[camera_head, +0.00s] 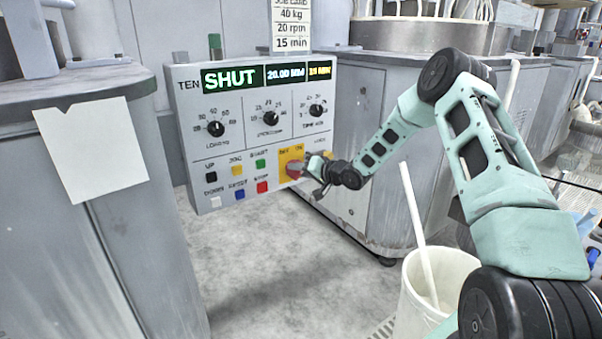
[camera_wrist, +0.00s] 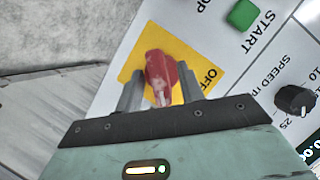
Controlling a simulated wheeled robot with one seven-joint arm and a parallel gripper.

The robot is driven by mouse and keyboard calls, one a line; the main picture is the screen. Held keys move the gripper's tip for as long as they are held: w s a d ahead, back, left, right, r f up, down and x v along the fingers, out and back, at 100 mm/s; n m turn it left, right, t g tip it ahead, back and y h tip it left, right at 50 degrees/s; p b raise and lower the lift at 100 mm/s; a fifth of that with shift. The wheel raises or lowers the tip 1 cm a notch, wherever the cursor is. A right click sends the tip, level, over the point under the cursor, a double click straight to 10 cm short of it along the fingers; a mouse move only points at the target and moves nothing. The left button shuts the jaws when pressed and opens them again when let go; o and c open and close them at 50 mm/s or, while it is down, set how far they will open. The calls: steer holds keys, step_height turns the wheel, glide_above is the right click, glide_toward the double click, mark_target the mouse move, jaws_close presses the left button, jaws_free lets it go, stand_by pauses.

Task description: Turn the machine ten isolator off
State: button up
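The machine ten panel (camera_head: 185,130) stands at the centre left in the head view, with TEN and SHUT at its top. Its red isolator knob (camera_head: 294,169) sits on a yellow plate (camera_head: 284,156) at the lower right. In the wrist view the red knob (camera_wrist: 161,76) lies between the two fingers of my gripper (camera_wrist: 160,90). OFF shows on the yellow plate (camera_wrist: 190,60) right of the knob. A white mark on the knob points down towards my gripper body, not at OFF. The fingers are close on both sides; whether they press on the knob is unclear.
A green START button (camera_wrist: 242,14) and a black speed dial (camera_wrist: 295,99) are near the knob in the wrist view. In the head view a grey cabinet (camera_head: 100,230) stands left and a white bucket (camera_head: 412,295) stands below my arm. Floor before the panel is clear.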

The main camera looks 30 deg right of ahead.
jaws_close()
steer(key=shift+a, duration=0.1)
steer(key=n+h, duration=0.1)
steer(key=n, duration=0.1)
steer(key=shift+a+n+h+p, duration=0.1)
steer(key=shift+n+h+p, duration=0.2)
steer(key=shift+n, duration=0.1)
steer(key=n+h+b, duration=0.2)
steer(key=n, duration=0.1)
steer(key=shift+a, duration=0.1)
steer(key=n+h+b, duration=0.3)
steer(key=shift+a+f+n+b, duration=0.15)
steer(key=shift+n+b, duration=0.15)
steer(key=shift+n+h+b, duration=0.8)
steer(key=shift+n+b, duration=0.1)
steer(key=shift+n, duration=0.6)
